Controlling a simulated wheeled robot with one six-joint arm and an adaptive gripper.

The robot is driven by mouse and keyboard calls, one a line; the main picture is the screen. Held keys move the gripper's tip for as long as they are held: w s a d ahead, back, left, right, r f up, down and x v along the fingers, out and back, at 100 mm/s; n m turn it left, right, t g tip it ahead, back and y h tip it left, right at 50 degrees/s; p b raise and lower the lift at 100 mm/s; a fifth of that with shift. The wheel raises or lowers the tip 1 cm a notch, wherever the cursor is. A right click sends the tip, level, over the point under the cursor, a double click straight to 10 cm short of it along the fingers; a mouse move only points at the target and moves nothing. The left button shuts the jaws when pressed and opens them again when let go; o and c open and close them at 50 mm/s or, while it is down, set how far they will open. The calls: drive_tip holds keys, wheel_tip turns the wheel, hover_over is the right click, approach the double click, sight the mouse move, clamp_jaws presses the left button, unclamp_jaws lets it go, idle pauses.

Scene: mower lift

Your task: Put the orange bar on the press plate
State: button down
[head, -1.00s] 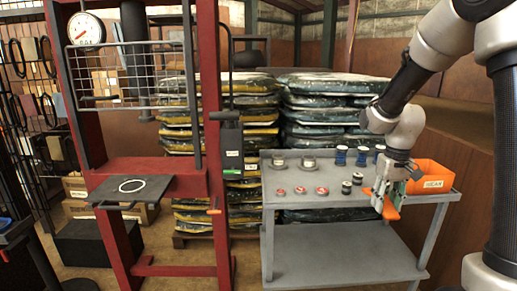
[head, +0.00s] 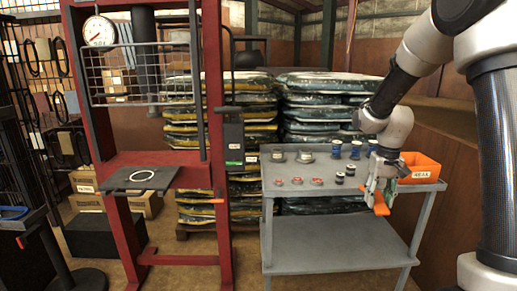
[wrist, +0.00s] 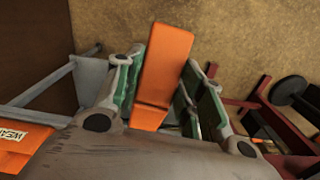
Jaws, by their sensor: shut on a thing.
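The orange bar (wrist: 164,70) is between the green-padded fingers of my gripper (wrist: 160,85) in the wrist view. My gripper (head: 376,198) is shut on it in the head view, near the front right of the grey cart, and the bar (head: 381,204) hangs below the fingers. The press plate (head: 125,180) is a dark flat plate on the red press at the left, with a white ring (head: 142,176) marked on it. It is well apart from my gripper.
The grey cart (head: 290,252) holds red-topped pucks (head: 297,181), blue spools (head: 336,147) and an orange bin (head: 421,168). The red press frame (head: 213,120) has a wire guard (head: 137,70) above the plate. Stacked bags (head: 320,100) stand behind the cart.

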drive_tip(key=w+a+f, duration=0.2)
drive_tip(key=a+f, duration=0.5)
drive_tip(key=f, duration=0.6)
drive_tip(key=shift+n, duration=0.4)
